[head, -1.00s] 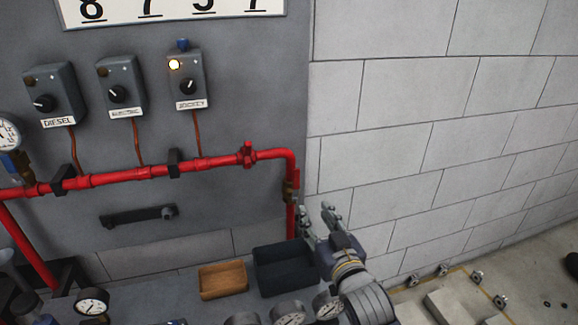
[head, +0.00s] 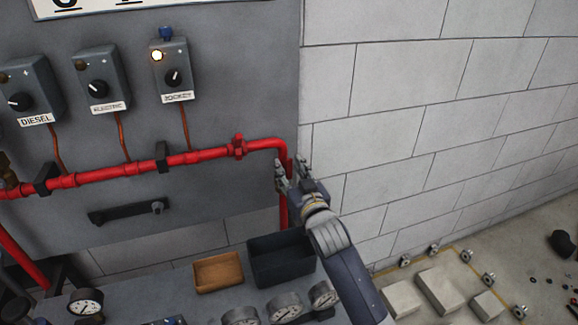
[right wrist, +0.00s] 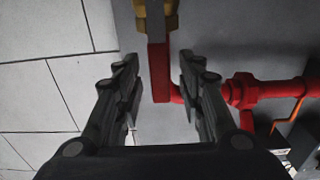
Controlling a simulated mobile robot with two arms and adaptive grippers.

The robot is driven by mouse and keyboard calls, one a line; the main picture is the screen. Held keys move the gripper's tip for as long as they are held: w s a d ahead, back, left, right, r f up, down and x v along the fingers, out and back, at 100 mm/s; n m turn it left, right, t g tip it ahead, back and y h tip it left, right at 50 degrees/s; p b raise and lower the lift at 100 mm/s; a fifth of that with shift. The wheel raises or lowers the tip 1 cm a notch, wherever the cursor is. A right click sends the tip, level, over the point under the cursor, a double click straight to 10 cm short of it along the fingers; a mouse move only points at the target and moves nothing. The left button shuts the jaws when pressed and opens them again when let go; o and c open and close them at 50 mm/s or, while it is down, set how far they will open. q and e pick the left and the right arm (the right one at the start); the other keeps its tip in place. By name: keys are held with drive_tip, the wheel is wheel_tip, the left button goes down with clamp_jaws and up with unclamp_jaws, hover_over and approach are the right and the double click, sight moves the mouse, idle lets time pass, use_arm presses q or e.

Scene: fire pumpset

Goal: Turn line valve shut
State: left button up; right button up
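The line valve shows in the right wrist view as a brass body (right wrist: 158,14) on the red pipe, with a flat red lever (right wrist: 158,68) lying along the pipe. My right gripper (head: 291,170) is at the pipe's downward bend in the head view, largely hiding the valve. In the right wrist view its two fingers (right wrist: 158,75) are open, one on each side of the lever, with gaps on both sides. My left gripper is not in view.
The red pipe (head: 205,157) runs along the grey panel and has a red fitting (head: 237,147) left of the gripper. Below are a dark bin (head: 283,275), a wooden tray (head: 218,272) and several gauges (head: 285,307). A block wall (head: 420,100) stands on the right.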

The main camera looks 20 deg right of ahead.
drive_tip(key=shift+w, duration=0.5)
drive_tip(key=c, duration=0.3)
clamp_jaws()
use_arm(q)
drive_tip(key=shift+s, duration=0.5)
